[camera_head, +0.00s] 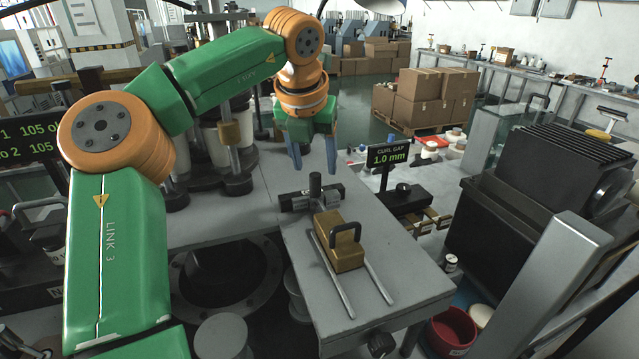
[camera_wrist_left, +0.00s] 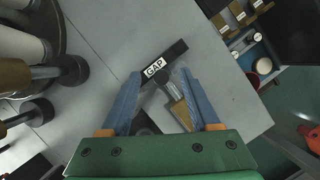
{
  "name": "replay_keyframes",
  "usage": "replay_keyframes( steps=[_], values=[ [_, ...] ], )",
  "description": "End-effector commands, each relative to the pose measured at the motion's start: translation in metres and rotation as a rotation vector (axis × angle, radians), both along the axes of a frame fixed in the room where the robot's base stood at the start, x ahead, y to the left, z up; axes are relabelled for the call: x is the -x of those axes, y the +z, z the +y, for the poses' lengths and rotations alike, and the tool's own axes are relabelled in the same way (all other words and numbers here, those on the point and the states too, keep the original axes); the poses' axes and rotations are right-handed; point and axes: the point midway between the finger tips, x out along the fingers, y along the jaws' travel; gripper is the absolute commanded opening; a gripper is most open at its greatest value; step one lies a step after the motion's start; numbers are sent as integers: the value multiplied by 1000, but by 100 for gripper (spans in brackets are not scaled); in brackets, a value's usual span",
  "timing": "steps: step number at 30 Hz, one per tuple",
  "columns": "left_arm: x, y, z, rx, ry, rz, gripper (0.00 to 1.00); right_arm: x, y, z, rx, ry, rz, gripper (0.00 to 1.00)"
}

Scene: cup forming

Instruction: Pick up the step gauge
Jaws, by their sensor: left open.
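A dark bar with a white GAP label, which looks like the step gauge (camera_head: 328,194), lies across the far part of the grey table, with a short dark post rising from it. It also shows in the left wrist view (camera_wrist_left: 174,54), passing beyond and between the fingertips. My left gripper (camera_head: 315,166) is open and empty, pointing down just above the post. In the left wrist view its blue fingers (camera_wrist_left: 160,76) stand apart on either side of the bar's middle. I cannot tell whether they touch anything. My right gripper is not in view.
A brass block (camera_head: 340,254) with a dark handle sits between two metal rails, nearer than the bar. A display (camera_head: 388,157) reading CURL GAP 1.0 mm stands to the right. A large dark machine (camera_head: 530,215) stands further right. The table's left far part is clear.

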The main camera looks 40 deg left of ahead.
Motion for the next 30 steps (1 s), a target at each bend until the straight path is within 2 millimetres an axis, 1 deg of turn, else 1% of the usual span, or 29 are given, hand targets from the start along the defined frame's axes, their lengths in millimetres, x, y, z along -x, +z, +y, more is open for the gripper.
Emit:
replay_keyframes(
  steps=[5,6,9,15,16,17,18,20,21,22,23,30],
  values=[
    [-11,-26,10,5,-1,6,62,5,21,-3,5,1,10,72],
    [-14,-35,11,4,1,5,62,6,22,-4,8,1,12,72],
    [-17,-47,13,2,1,2,62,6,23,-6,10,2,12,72],
    [-19,-51,14,0,2,-1,62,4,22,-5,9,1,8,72],
    [-18,-51,14,0,2,-1,59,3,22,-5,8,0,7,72],
    [-18,-51,14,0,2,-1,51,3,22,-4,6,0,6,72],
    [-18,-51,14,1,2,0,40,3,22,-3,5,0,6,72],
    [-18,-51,14,1,2,0,24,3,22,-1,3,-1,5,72],
    [-18,-51,14,1,2,0,13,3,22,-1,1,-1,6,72],
    [-18,-51,14,1,2,0,5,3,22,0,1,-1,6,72],
    [-18,-51,14,1,2,0,0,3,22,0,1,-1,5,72],
    [-19,-50,14,1,1,-2,0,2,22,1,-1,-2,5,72]
  ],
)
